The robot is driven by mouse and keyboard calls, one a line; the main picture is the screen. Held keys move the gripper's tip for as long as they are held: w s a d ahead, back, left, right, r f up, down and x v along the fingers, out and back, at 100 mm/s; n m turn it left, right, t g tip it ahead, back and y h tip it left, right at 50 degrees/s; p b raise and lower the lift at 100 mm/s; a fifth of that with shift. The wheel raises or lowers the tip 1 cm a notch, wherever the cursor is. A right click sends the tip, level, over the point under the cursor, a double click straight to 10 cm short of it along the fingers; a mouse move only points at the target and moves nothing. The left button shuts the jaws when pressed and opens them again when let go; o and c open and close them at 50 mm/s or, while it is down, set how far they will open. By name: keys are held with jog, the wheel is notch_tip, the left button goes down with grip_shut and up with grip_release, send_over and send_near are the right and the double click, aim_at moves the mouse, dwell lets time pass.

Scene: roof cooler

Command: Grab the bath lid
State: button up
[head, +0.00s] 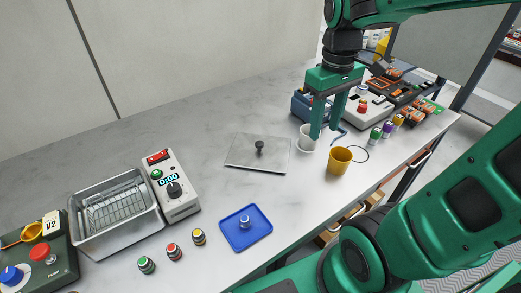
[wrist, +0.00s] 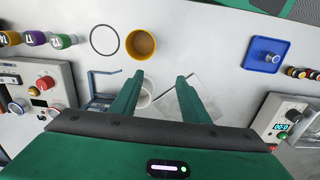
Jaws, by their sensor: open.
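The bath lid is a flat square grey metal plate (head: 238,155) with a black knob (head: 259,146) at its middle. It lies flat on the bench in the centre of the head view. In the wrist view the lid (wrist: 207,98) shows partly behind my right-hand finger, and its knob is hidden. My gripper (head: 325,133) points down, open and empty, to the right of the lid and apart from it. It hangs by a white cup (head: 306,143). The gripper fingers also show in the wrist view (wrist: 160,76). The steel bath (head: 88,243) stands uncovered at the left with a wire rack inside.
A yellow cup (head: 339,161) and a dark ring stand right of my gripper. A timer box (head: 171,190) adjoins the bath. A blue tray (head: 257,237) and several small capped vials lie near the front. Bench between lid and timer is clear.

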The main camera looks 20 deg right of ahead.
jog(key=w+a+r+n, duration=0.1)
jog(key=w+a+n, duration=0.8)
jog(key=w+a, duration=0.25)
send_over(259, 142)
jog(key=shift+n, duration=0.3)
notch_tip(259, 142, down, 4)
jog(key=shift+a+f, duration=0.1)
jog(key=shift+f, duration=0.1)
jog(key=shift+s+f, duration=0.1)
jog(key=shift+f, duration=3)
jog(key=shift+c, duration=0.5)
grip_shut()
